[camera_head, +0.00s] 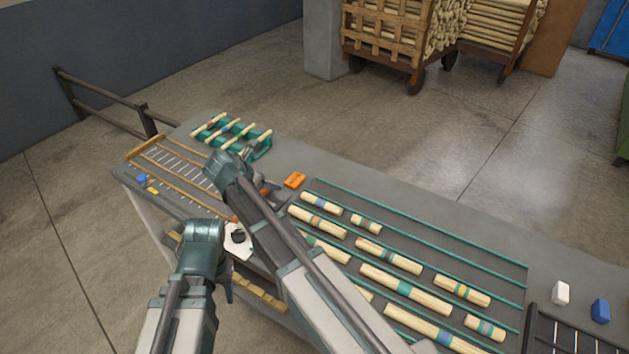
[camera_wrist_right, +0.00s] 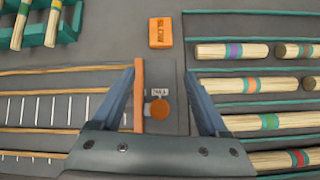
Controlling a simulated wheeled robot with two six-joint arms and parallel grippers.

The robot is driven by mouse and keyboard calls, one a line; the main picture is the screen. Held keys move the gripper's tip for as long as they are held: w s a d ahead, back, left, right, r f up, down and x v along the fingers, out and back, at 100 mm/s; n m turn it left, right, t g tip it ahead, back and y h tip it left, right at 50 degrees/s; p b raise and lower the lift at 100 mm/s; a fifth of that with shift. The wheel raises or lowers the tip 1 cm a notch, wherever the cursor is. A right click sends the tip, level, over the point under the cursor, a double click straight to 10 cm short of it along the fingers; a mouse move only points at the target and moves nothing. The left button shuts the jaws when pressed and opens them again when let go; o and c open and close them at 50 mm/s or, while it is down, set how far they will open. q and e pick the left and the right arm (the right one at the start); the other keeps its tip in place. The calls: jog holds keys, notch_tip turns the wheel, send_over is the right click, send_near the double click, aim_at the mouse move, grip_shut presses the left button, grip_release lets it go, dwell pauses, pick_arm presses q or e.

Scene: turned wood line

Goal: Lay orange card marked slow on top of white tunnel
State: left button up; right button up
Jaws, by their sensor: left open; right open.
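The orange card marked slow (camera_head: 295,180) lies flat on the grey bench, just beyond my right gripper (camera_head: 262,186). In the right wrist view the card (camera_wrist_right: 160,33) lies ahead of the spread fingers (camera_wrist_right: 161,75), clear of them, its lettering sideways. My right gripper is open and empty. A white piece with a dark opening (camera_head: 236,243), which looks like the white tunnel, stands at the bench's near side, partly hidden by my arms. My left gripper (camera_head: 226,280) is open beside it, its fingers partly hidden.
Turned wooden pieces with coloured bands (camera_head: 392,257) lie between green rails on the right. A teal rack (camera_head: 262,146) holds rods at the far left. An orange knob (camera_wrist_right: 160,109) on a grey plate shows between my right fingers. White (camera_head: 560,293) and blue (camera_head: 600,310) blocks stand far right.

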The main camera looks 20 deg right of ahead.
jog(key=w+d+n, duration=0.2)
jog(key=b, duration=0.6)
send_near(295, 179)
jog(key=shift+w+d+f+h, duration=0.15)
jog(key=shift+w+f, duration=0.1)
jog(key=shift+f, duration=0.35)
jog(key=shift+w+d+f+h, duration=0.15)
jog(key=shift+w+f, duration=0.1)
jog(key=shift+f, duration=0.3)
jog(key=shift+w+d+f, duration=0.1)
jog(key=shift+f, duration=0.05)
pick_arm(q)
notch_tip(295, 179, down, 6)
jog(key=shift+d, duration=0.4)
pick_arm(e)
jog(key=b+x, duration=0.4)
jog(key=x, duration=0.1)
jog(key=shift+d, duration=0.15)
pick_arm(q)
notch_tip(295, 179, down, 4)
jog(key=shift+r, duration=0.15)
pick_arm(e)
grip_shut()
pick_arm(q)
notch_tip(295, 179, up, 10)
jog(key=p, duration=1)
pick_arm(e)
notch_tip(295, 179, up, 10)
